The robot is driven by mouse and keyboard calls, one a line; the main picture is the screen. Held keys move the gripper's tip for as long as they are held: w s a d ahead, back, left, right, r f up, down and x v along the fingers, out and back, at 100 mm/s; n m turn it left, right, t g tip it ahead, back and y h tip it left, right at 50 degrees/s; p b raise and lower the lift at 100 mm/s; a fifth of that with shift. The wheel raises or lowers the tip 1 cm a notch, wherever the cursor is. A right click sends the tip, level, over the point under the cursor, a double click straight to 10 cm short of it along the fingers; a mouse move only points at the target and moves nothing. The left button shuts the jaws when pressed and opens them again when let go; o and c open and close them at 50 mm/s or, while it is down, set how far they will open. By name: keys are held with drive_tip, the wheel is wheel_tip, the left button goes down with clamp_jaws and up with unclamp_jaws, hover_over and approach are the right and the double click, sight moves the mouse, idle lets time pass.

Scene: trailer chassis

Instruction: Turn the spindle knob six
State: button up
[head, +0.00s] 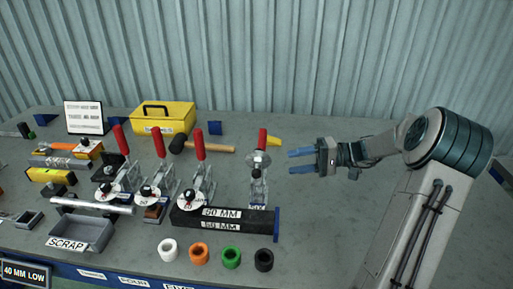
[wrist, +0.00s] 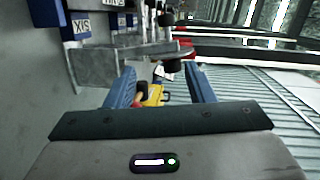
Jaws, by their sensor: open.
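The rightmost toggle clamp (head: 260,162) stands on the bench at the right end of the row, with a red handle pointing up. A dark knob (head: 256,173) shows low on it, with a small plate that seems to read SIX (head: 258,205) below. My gripper (head: 301,161) is open and empty, to the right of this clamp and apart from it, with its blue fingers pointing left. In the wrist view a plate with SIX (wrist: 76,28) appears turned over at upper left. A dark round knob (wrist: 173,65) lies beyond the fingers, roughly between them.
Several similar red-handled clamps (head: 200,165) stand to the left. A black block marked 50 MM (head: 222,226) lies in front. A yellow toolbox (head: 164,118) and a hammer (head: 207,148) are behind. Coloured rings (head: 231,257) line the front. The bench beneath my gripper is clear.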

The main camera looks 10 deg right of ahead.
sight(259, 154)
drive_tip(key=shift+t+y, duration=0.6)
drive_tip(key=shift+t, duration=0.1)
drive_tip(key=x, duration=0.3)
drive_tip(key=w+p+x, duration=0.1)
drive_tip(key=x, duration=0.3)
drive_tip(key=w+x, duration=0.1)
drive_tip(key=x, duration=0.3)
drive_tip(key=shift+w+d+r, duration=0.25)
drive_tip(key=shift+r, duration=0.05)
drive_tip(key=c, duration=0.9)
